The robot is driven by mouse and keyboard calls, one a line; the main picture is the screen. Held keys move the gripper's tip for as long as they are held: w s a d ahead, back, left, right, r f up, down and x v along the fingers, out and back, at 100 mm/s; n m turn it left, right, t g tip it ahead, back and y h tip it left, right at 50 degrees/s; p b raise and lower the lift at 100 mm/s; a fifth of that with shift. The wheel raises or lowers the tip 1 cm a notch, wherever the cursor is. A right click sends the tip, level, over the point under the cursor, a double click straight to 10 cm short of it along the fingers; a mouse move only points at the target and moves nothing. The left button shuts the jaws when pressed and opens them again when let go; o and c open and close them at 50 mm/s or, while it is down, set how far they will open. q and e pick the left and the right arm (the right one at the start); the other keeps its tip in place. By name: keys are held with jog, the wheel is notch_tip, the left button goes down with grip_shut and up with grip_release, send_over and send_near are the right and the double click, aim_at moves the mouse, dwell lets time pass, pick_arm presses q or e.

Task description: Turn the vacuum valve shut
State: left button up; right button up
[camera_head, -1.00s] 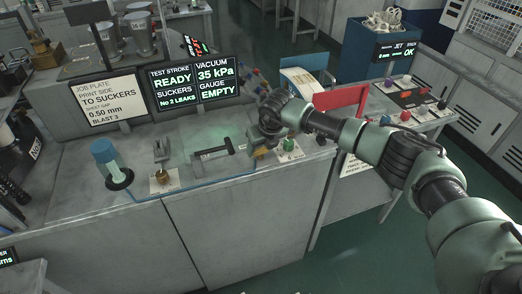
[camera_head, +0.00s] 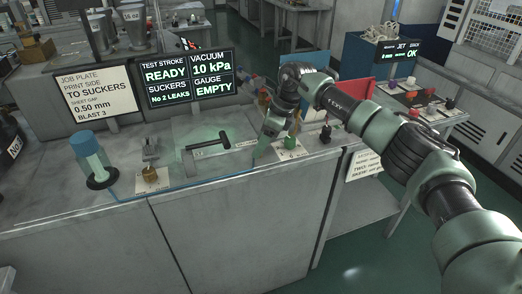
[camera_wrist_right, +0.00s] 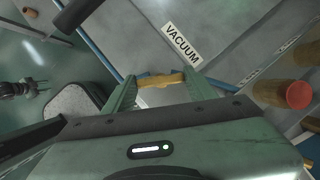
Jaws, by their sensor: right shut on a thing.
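The vacuum valve shows in the right wrist view as a yellow-brass handle (camera_wrist_right: 162,80), beside a white VACUUM label (camera_wrist_right: 182,45) on the grey bench. My right gripper (camera_wrist_right: 160,84) is shut on this handle, with one green finger at each end of it. In the head view my right gripper (camera_head: 260,152) points down at the bench top, right of a black bar handle (camera_head: 208,145), and hides the valve. My left gripper is not in view.
A blue-topped cylinder (camera_head: 91,158) and a small brass fitting (camera_head: 150,173) stand left of the black handle.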

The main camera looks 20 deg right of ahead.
jog(key=n+g+b, duration=0.1)
jog(key=n, duration=0.1)
jog(key=shift+w+n, duration=0.1)
jog(key=shift+n, duration=0.2)
jog(key=shift+n+g+y+b, duration=0.3)
jog(key=shift+n+g+b, duration=0.3)
jog(key=shift+n, duration=1.1)
jog(key=o, duration=1.4)
jog(key=shift+c, duration=0.2)
jog(key=v, duration=0.7)
jog(key=shift+w+d+r, duration=0.15)
jog(key=shift+d+r, duration=0.05)
jog(key=shift+r, duration=0.2)
